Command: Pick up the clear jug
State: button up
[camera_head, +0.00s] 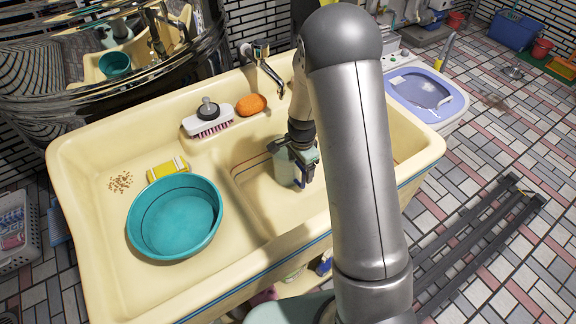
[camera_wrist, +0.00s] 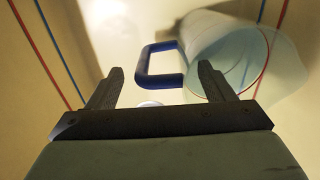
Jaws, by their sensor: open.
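The clear jug (camera_wrist: 228,50) shows in the wrist view at the upper right. It is see-through, pale greenish, with a thin red line at its rim and a blue handle (camera_wrist: 144,62) on its left side. My gripper (camera_wrist: 160,78) is open, and the handle shows between and just beyond its fingertips. I cannot tell whether a finger touches the jug.
A faucet (camera_head: 265,62) stands behind. A lilac-rimmed washer (camera_head: 426,93) is at the right.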

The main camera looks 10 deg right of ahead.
jog(key=shift+f, duration=0.1)
grip_shut()
jog(key=shift+w, duration=0.1)
jog(key=shift+r, duration=0.2)
